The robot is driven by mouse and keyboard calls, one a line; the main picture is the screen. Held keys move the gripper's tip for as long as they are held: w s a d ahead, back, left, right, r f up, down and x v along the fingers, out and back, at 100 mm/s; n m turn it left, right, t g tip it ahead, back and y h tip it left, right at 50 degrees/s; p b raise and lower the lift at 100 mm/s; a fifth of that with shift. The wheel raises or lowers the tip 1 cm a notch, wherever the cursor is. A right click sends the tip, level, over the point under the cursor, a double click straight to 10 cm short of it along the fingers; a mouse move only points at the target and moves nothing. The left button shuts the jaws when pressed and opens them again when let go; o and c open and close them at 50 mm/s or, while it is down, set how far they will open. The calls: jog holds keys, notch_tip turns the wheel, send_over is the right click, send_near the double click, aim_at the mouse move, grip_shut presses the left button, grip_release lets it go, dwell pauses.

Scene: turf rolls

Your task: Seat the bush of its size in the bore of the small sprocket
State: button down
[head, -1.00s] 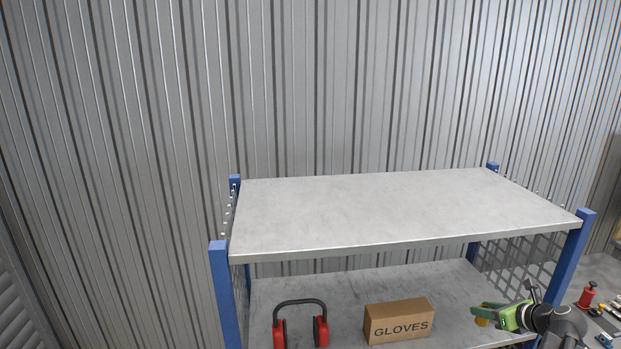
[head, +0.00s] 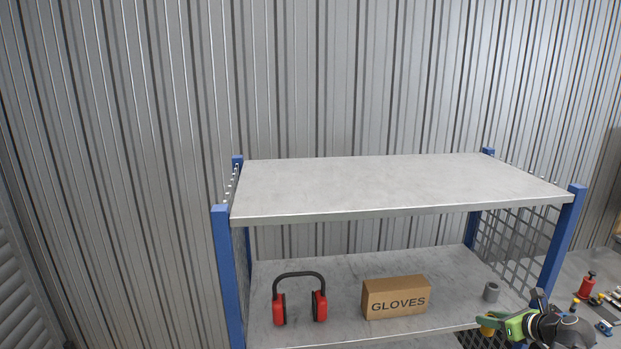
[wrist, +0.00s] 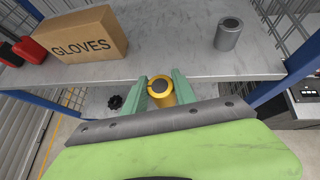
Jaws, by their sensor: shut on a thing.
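My gripper (wrist: 160,92) is shut on a brass-yellow bush (wrist: 160,88), a ring with a dark opening facing the wrist camera. In the head view, my gripper (head: 492,328) is at the lower right, by the front edge of the middle shelf, with the yellow bush (head: 487,330) partly hidden at its tip. A grey cylinder with a dark hole (wrist: 229,34) stands upright on that shelf; it also shows in the head view (head: 491,291). A small dark toothed-looking thing (wrist: 115,102) lies lower down, left of the gripper; I cannot tell whether it is the small sprocket.
A cardboard GLOVES box (head: 396,298) and red ear defenders (head: 300,299) stand on the middle shelf (head: 350,262). The top shelf (head: 400,183) is bare. Blue posts (head: 563,240) and wire mesh bound the rack. A red bottle (head: 587,285) and small items are at the far right.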

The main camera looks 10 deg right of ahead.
notch_tip(320, 180, down, 18)
jog(key=b, duration=1.6)
jog(key=shift+w, duration=0.2)
jog(key=shift+s+d+r, duration=0.1)
